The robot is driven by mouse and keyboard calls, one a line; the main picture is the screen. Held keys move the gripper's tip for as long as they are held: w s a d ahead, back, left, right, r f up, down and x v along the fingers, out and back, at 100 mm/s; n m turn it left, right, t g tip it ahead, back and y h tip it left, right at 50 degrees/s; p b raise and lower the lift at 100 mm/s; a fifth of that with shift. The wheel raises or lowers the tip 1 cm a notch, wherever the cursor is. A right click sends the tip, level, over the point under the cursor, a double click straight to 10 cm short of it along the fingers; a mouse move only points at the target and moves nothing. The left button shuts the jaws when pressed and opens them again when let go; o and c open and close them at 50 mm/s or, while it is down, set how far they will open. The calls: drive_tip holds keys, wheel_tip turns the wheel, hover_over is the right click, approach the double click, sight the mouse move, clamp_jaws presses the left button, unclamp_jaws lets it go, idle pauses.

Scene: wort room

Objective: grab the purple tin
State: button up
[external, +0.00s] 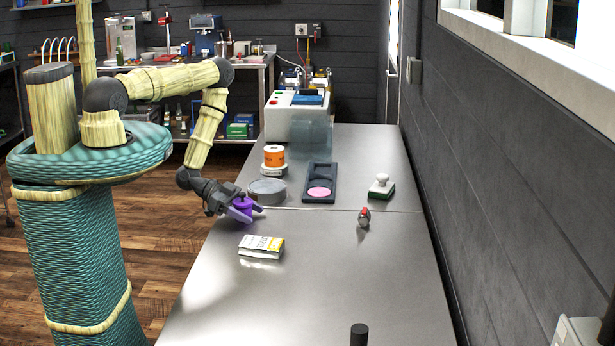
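The purple tin (243,205) stands upright near the left edge of the metal table, with a small knob or lid on top. My gripper (246,211) is down at table height, reaching in from the left. Its grey fingers are spread on both sides of the tin, one behind and right of it, one in front. I cannot tell whether the fingers touch the tin. Part of the tin is hidden by the near finger.
A white and yellow packet (261,246) lies just in front of the tin. A round grey container (267,190) sits close behind it.

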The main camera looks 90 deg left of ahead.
sight(248, 201)
clamp_jaws()
drive_tip(key=shift+r+b, duration=1.55)
drive_tip(key=shift+r, duration=3.45)
